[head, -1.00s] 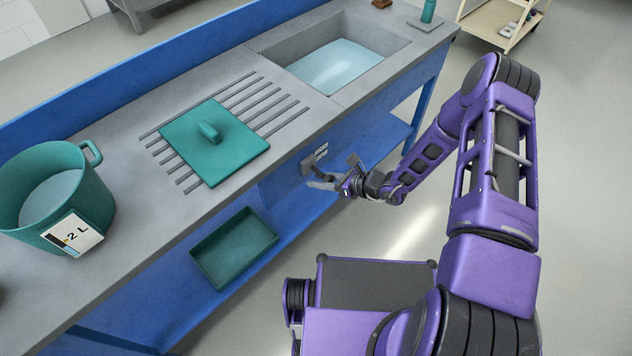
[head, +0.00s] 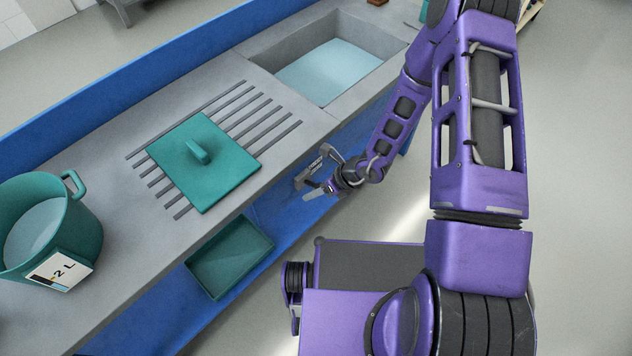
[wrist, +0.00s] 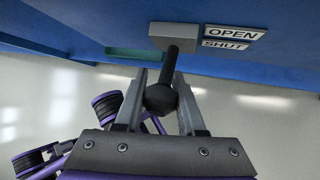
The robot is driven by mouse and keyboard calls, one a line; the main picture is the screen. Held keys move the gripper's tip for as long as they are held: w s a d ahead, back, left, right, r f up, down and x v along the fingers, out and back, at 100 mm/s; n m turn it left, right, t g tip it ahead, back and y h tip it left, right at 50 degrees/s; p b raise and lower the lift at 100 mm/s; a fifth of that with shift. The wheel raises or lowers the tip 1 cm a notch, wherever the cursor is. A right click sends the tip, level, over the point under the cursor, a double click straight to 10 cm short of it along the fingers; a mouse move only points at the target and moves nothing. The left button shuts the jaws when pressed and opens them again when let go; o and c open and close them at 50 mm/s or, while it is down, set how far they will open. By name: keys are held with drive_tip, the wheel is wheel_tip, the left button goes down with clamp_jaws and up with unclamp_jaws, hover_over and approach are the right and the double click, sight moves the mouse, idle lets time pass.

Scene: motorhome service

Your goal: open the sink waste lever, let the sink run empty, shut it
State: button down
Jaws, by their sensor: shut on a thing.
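The waste lever (wrist: 172,70) is a dark rod with a round black knob, on a grey block (wrist: 172,38) under the counter front. In the wrist view the knob lies between the two fingers of my gripper (wrist: 162,92), which is shut on it. In the head view my gripper (head: 320,176) is at the counter's front, and it largely hides the lever. The OPEN label (wrist: 234,32) and the SHUT label (wrist: 226,44) are beside the block; I cannot tell which one the lever matches. The sink (head: 362,98) holds pale blue water (head: 330,72).
A green lid (head: 205,165) lies on the ribbed drainer. A green pot marked 2 L (head: 85,235) with liquid stands at the counter's left. A green tray (head: 230,258) is on the blue lower shelf.

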idle(0.5)
drive_tip(key=c, duration=0.5)
unclamp_jaws()
drive_tip(key=shift+r, duration=0.1)
drive_tip(key=p+v, duration=0.1)
drive_tip(key=v, duration=1.6)
drive_tip(key=shift+r, duration=0.2)
drive_tip(key=shift+w, duration=0.1)
